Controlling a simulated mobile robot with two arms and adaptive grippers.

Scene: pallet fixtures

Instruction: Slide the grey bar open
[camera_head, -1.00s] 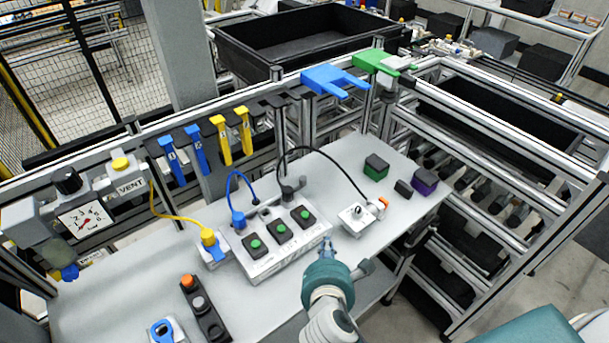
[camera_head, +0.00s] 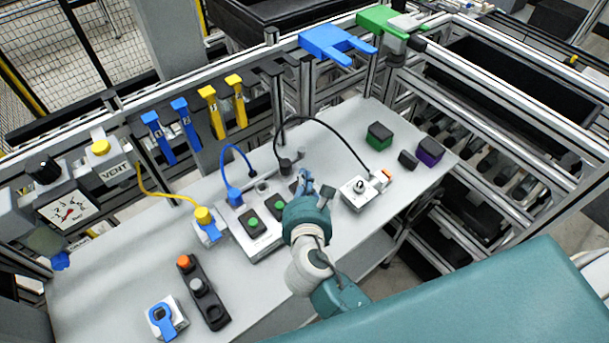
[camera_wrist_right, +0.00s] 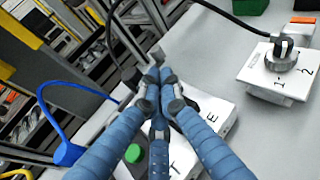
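A thin grey bar (camera_head: 294,158) lies behind the button box on the table, with a small grey knob at its right end; a black cable plug stands in front of part of it. My right gripper (camera_head: 309,182) hovers over the right end of the button box, a little in front of the bar. In the right wrist view its blue fingers (camera_wrist_right: 157,78) have their tips drawn together, with nothing clearly held. Whether the tips touch anything is unclear. My left gripper is not in view.
The white button box (camera_head: 263,243) with green buttons is partly hidden by my right arm. A white switch box (camera_head: 357,196) stands to the right, under an arching black cable. Green (camera_head: 379,136) and purple (camera_head: 430,150) blocks lie beyond it.

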